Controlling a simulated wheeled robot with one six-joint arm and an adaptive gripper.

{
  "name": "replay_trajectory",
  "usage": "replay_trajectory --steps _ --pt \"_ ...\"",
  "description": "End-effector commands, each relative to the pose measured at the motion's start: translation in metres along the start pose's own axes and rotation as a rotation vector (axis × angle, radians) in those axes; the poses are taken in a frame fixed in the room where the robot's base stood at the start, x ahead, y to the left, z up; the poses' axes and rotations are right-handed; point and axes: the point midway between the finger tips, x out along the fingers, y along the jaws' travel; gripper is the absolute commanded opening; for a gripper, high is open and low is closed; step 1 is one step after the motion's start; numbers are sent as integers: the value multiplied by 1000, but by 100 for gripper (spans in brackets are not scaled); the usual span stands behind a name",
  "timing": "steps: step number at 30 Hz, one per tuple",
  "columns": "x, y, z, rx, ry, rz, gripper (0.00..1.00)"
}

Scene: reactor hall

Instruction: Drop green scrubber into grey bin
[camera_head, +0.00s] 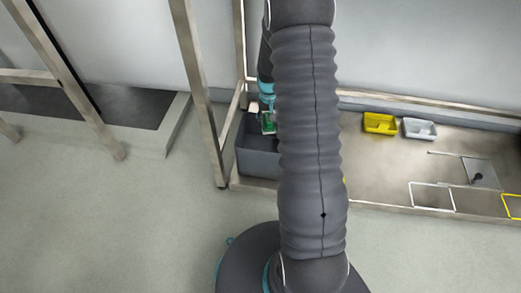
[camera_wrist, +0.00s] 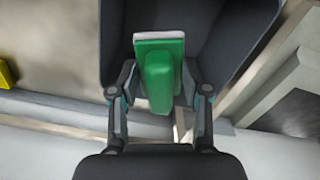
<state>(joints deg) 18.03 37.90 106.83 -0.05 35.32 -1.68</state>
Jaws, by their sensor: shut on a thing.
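The green scrubber (camera_wrist: 165,75), a green block with a pale face along one edge, is between the fingers of my gripper (camera_wrist: 160,92) in the wrist view. My gripper is shut on it. In the head view the scrubber (camera_head: 268,122) shows as a small green patch at the left side of my arm, over the grey bin (camera_head: 258,163). My arm hides the bin's right part. In the wrist view the dark inside of the grey bin (camera_wrist: 225,62) lies behind and below the scrubber. I cannot tell the scrubber's height above the bin.
On the bench (camera_head: 375,165) right of my arm are a yellow tray (camera_head: 380,124), a white tray (camera_head: 420,129), a white outlined frame (camera_head: 432,196) and a grey plate (camera_head: 480,173) with a dark knob. A metal post (camera_head: 200,90) stands just left of the bin.

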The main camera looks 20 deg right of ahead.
Motion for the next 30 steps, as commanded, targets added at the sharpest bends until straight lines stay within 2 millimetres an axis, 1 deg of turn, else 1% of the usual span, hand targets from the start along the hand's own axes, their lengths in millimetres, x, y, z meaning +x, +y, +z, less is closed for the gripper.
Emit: replay_trajectory --steps 1,6,10,17,18,20,21,22,30 --pt "10 0 0 0 -1 0 15" --pt "26 -2 0 -2 0 0 15" --pt "31 -2 0 -4 1 0 15" --pt "31 -3 0 -5 1 0 15" --pt "31 -3 0 -5 1 0 50" --pt "31 -3 0 -5 1 0 65" --pt "31 -3 0 -5 1 0 75" --pt "31 -3 0 -5 1 0 76" --pt "31 -3 0 -5 0 0 76"
